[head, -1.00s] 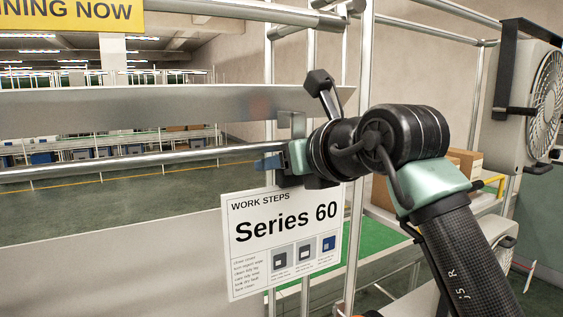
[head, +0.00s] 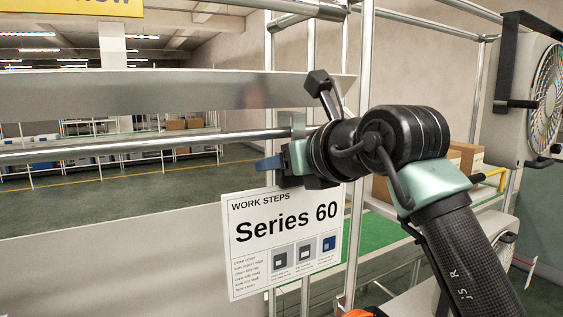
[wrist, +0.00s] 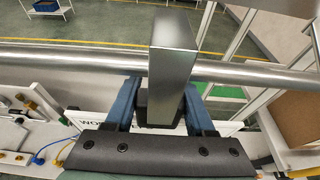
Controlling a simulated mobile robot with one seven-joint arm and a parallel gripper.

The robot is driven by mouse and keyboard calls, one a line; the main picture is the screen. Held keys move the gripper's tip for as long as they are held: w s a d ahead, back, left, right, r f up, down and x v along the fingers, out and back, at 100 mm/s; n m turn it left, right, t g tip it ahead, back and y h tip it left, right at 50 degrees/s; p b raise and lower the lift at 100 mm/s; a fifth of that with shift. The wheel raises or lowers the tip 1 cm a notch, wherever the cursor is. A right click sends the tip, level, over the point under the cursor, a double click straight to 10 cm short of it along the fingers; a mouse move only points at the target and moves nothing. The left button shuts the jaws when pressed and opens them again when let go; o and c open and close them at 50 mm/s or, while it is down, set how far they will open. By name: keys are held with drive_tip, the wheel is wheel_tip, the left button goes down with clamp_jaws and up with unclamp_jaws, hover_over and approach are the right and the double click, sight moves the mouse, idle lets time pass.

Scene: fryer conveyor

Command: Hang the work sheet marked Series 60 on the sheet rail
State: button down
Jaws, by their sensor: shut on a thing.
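My gripper (head: 270,163) is shut on the Series 60 work sheet's grey metal hanger (wrist: 172,62). The sheet (head: 285,262) hangs below the gripper in the head view, white, nearly upright, its print facing the camera; only part of its top shows in the wrist view (wrist: 95,142). The sheet rail (head: 130,147) is a round silver bar running across the head view, and also crosses the wrist view (wrist: 75,55). The hanger's top (head: 299,123) shows just above the rail's line. In the wrist view the hanger overlaps the rail; I cannot tell whether they touch.
A flat grey metal panel (head: 130,92) runs above the rail, and a pale panel (head: 120,260) stands below it. Upright metal posts (head: 357,235) stand near the gripper. A fan (head: 545,95) and cardboard boxes (head: 465,158) are at the right. The rail left of the gripper is clear.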

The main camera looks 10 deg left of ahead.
drive_tip(key=shift+f+b, duration=0.6)
drive_tip(key=shift+f, duration=0.05)
drive_tip(key=shift+c, duration=0.8)
unclamp_jaws()
